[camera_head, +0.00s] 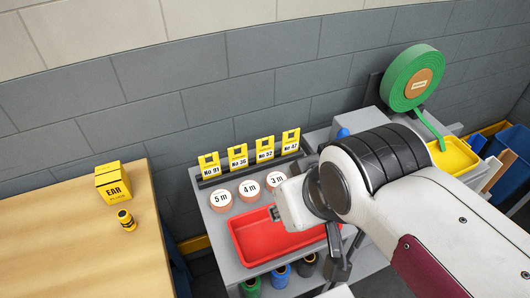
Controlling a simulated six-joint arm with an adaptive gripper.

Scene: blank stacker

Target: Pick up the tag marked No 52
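The tag marked No 52 (264,150) is a yellow tag with a white label and a dark top patch. It stands upright in a dark rack (220,182) at the back of the grey bench, third from the left in a row of similar tags. My wrist is in front of and below the right end of this row, apart from the tag. A dark part below my wrist looks like my gripper (338,258); its fingers are not clear, and I cannot tell whether it is open or shut.
Beside it stand tags No 91 (210,166), No 36 (238,157) and one at the right (291,142). Round pieces marked 5 m (221,199), 4 m (249,189) and 3 m (275,180) lie in front. A red tray (262,256) is nearer. A green reel (411,78) stands right.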

